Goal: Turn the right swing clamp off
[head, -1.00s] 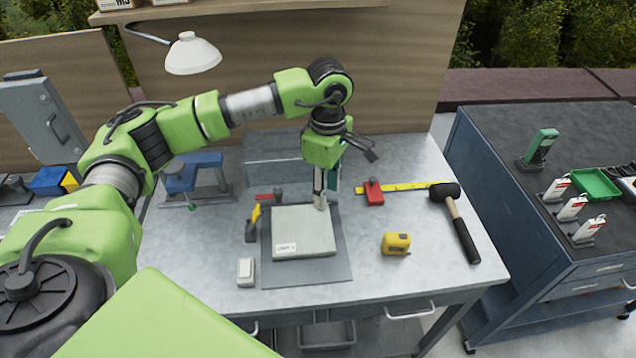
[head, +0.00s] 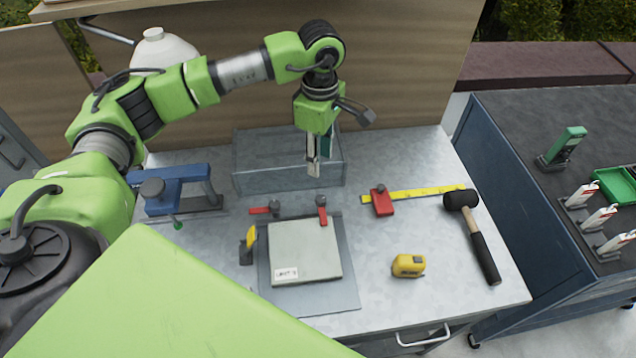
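The right swing clamp (head: 322,209) is at the back right of a pale square block (head: 305,255) with a label. Its red arm points towards me and reaches over the block's back edge. The left swing clamp (head: 264,210) stands at the back left, its red arm turned left, clear of the block. My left gripper (head: 313,166) hangs fingers down, above and behind the right clamp, apart from it. Nothing shows between its fingers, but their gap cannot be made out from this side. My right gripper is not in view.
A yellow-handled clamp (head: 248,244) stands left of the block. A clear bin (head: 255,165) is behind. A red tool (head: 381,201), yellow ruler (head: 420,194), tape measure (head: 408,265) and mallet (head: 472,235) lie to the right. A blue stand (head: 180,188) is at left.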

